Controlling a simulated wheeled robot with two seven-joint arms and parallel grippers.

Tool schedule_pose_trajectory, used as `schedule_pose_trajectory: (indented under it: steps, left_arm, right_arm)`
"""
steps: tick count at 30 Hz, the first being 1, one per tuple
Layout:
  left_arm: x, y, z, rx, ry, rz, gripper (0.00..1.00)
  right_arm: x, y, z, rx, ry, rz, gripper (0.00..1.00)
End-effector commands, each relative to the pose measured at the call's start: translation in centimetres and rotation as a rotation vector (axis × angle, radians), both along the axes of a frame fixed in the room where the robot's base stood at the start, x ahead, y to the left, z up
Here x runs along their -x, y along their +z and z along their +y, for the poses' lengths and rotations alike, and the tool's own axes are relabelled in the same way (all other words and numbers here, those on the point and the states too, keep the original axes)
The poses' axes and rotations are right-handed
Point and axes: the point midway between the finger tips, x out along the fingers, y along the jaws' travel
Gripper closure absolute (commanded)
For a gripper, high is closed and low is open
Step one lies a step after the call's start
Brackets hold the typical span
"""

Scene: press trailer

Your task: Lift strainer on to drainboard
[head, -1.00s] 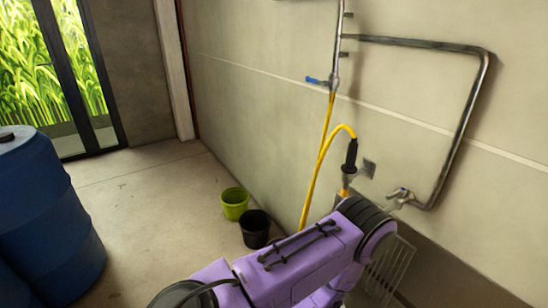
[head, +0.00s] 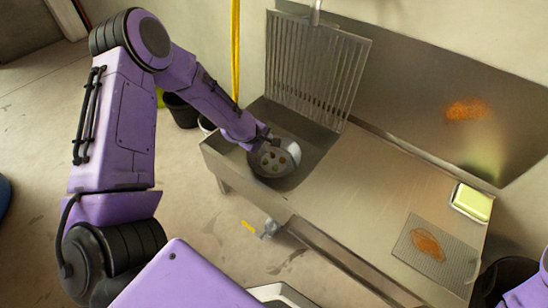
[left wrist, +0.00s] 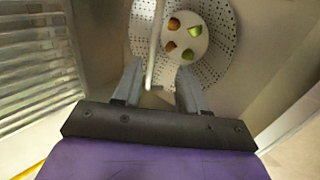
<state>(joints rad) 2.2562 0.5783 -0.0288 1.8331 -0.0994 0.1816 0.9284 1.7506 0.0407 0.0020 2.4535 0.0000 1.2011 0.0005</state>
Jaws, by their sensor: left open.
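The strainer (head: 270,164) is a round perforated metal bowl in the sink basin at the left end of the steel counter. In the left wrist view the strainer (left wrist: 219,62) holds several green and orange-brown food pieces. My left gripper (head: 264,139) is over its near-left rim. In the left wrist view the left gripper (left wrist: 160,82) is open, with a pale curved bar, perhaps the strainer's handle, between or just beyond its fingers. Contact cannot be told. The drainboard (head: 365,190) is the flat steel surface right of the basin. My right gripper is not in view.
A slatted metal rack (head: 318,62) stands upright behind the basin. A ribbed mat (head: 460,268) with an orange stain and a yellow-green sponge in a tray (head: 472,202) lie at the drainboard's right end. The drainboard's middle is clear. A black bucket (head: 181,110) stands left.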

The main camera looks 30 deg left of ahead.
Motion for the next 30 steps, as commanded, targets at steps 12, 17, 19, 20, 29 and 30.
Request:
schedule_pose_trajectory:
  steps: [12, 17, 19, 20, 29, 30]
  left_arm:
    - [-3.8, -5.3, 0.0, 0.005, 0.004, -0.003, 0.58]
    - [-5.9, -7.6, 0.2, 0.005, 0.003, -0.002, 0.58]
    - [-6.3, -8.2, 0.1, 0.005, 0.004, -0.001, 0.58]
    - [-6.5, -8.3, 0.1, 0.006, 0.004, 0.000, 0.58]
    - [-6.6, -8.1, 0.1, 0.007, 0.004, -0.001, 0.78]
    - [-6.6, -8.1, 0.1, 0.007, 0.004, -0.001, 0.91]
  right_arm:
    - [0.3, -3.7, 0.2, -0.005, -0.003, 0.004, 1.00]
    - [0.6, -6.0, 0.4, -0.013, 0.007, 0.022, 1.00]
    - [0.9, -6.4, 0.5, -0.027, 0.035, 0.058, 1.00]
    - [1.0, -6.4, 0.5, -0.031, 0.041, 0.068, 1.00]
    - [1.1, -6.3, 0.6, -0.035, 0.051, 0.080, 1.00]
    - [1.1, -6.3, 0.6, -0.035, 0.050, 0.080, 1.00]
